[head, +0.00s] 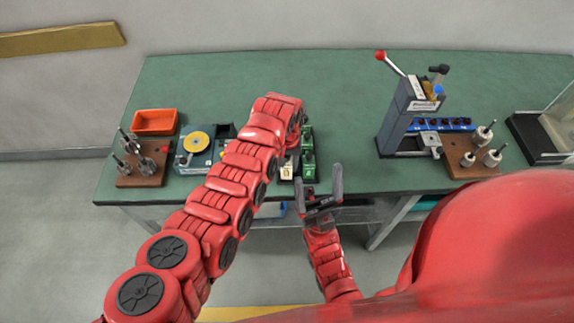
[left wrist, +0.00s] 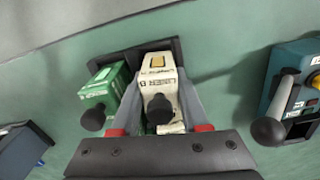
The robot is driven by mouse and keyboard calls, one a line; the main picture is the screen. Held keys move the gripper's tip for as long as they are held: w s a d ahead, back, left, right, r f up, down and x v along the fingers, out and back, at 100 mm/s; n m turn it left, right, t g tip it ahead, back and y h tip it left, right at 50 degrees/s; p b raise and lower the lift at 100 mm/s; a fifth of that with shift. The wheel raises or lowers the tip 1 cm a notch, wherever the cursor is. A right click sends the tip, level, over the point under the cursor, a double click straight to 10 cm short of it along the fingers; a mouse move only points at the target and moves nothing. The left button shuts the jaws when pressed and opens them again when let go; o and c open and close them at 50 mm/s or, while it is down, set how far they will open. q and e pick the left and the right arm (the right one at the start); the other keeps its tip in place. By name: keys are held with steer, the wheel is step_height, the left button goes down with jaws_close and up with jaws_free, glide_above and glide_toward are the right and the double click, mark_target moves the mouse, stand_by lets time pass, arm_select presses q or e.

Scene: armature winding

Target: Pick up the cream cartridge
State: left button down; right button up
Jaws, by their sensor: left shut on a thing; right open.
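The cream cartridge (left wrist: 160,75) with a black knob sits in a dark rack (left wrist: 178,47) in the left wrist view. My left gripper (left wrist: 160,122) is shut on it, one finger on each side. A green cartridge (left wrist: 103,88) stands beside it. More cartridges are partly hidden behind the gripper. In the head view the cream cartridge (head: 287,172) shows at the rack's front, and my left arm hides the gripper.
A teal machine with a yellow disc (head: 196,142), an orange bin (head: 154,122) and a wooden block with metal parts (head: 140,172) stand left. A lever press (head: 408,115) and another wooden block (head: 468,160) stand right. The green table (head: 340,95) is clear at the back.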

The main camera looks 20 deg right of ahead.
arm_select(q)
step_height(320, 180, up, 8)
steer(key=shift+w+r+b, duration=0.1)
steer(key=shift+b, duration=1.15)
steer(key=shift+r, duration=0.65)
